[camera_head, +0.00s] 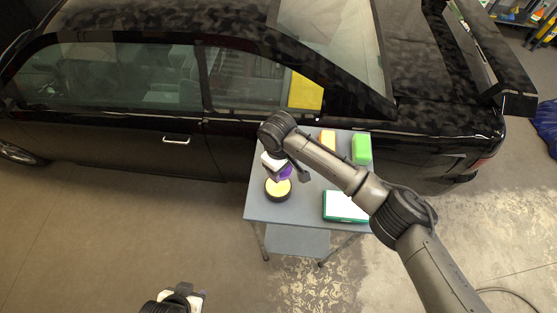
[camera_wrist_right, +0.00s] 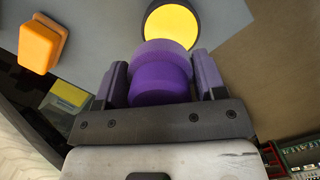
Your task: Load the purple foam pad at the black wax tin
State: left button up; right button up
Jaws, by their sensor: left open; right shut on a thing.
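The purple foam pad (camera_wrist_right: 160,82) is between the two fingers of my right gripper (camera_wrist_right: 162,78), which is shut on it in the right wrist view. In the head view the pad (camera_head: 286,172) shows below the same gripper (camera_head: 279,171), just above the black wax tin (camera_head: 278,195). The tin is round and black with yellow wax showing in its open top. In the right wrist view the tin (camera_wrist_right: 172,25) lies just beyond the pad. Whether they touch is unclear. My left gripper (camera_head: 187,297) is open and empty at the bottom edge, away from the table.
The tin stands on a small grey table (camera_head: 258,208). An orange block (camera_head: 328,137), a green block (camera_head: 361,148) and a white-topped green box (camera_head: 346,206) are also on it. A black car (camera_head: 100,140) with a yellow cloth (camera_head: 306,91) stands close behind. Floor at left is clear.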

aim_at(279, 186)
jog(key=shift+s+a+f+n, duration=0.2)
jog(key=shift+s+a+n, duration=0.15)
jog(key=shift+a, duration=0.2)
jog(key=shift+f, duration=0.25)
jog(key=shift+f+b, duration=0.65)
jog(key=shift+f, duration=0.05)
notch_tip(279, 186, down, 2)
jog(key=shift+f+b, duration=0.1)
jog(key=shift+b, duration=1.1)
pick_arm(q)
jog(key=shift+w+f+b, duration=0.1)
jog(key=shift+f+b, duration=1)
jog(key=shift+f, duration=1.5)
pick_arm(e)
jog(key=shift+f, duration=1)
pick_arm(q)
jog(key=shift+d, duration=0.25)
jog(key=shift+a+f, duration=0.1)
jog(key=shift+a, duration=0.1)
pick_arm(e)
jog(key=shift+f, duration=0.45)
pick_arm(q)
jog(key=shift+f, duration=0.1)
pick_arm(e)
jog(key=shift+f, duration=0.25)
pick_arm(q)
jog(key=shift+d, duration=0.2)
